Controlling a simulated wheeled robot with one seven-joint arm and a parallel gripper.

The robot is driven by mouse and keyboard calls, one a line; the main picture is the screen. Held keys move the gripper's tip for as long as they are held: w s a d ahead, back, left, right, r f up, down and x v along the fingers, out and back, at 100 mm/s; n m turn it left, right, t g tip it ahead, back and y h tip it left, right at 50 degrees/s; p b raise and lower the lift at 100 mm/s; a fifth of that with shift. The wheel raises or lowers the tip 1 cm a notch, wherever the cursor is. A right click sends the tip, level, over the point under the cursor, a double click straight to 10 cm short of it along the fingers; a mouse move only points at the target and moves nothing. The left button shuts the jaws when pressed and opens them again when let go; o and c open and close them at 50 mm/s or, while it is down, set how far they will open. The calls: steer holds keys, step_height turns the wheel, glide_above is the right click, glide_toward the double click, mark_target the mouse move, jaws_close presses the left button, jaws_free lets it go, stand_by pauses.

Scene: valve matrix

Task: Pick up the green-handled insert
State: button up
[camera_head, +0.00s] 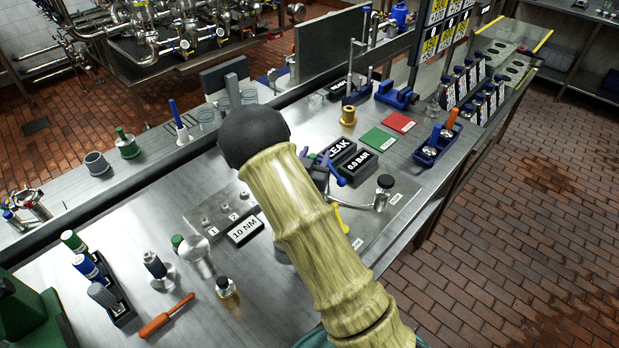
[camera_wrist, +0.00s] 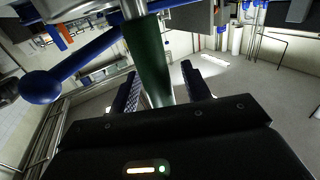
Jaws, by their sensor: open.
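In the wrist view, a dark green cylindrical handle (camera_wrist: 147,58) with bare metal at its ends stands just beyond my gripper (camera_wrist: 162,85). Its lower end appears between the two dark fingers. The fingers are apart, and I cannot tell whether either touches it. A blue lever (camera_wrist: 90,55) with a ball end crosses beside the handle. In the head view, my arm hides my gripper. A green-topped piece (camera_head: 72,240) stands in a dark rack at the left, and another green knob (camera_head: 177,241) shows nearby. I cannot tell which matches the handle in the wrist view.
Blue levers (camera_head: 325,165) show beside my arm near the black LEAK block (camera_head: 338,149). An orange-handled tool (camera_head: 167,316) lies at the front left. A blue holder (camera_head: 436,146) stands at the right. Green (camera_head: 378,138) and red (camera_head: 398,122) plates lie flat behind.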

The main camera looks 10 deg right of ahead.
stand_by(0.4)
jaws_close()
steer(key=shift+r, duration=0.15)
step_height(320, 180, up, 10)
steer(key=b, duration=0.1)
steer(key=shift+b, duration=0.35)
stand_by(0.3)
stand_by(0.4)
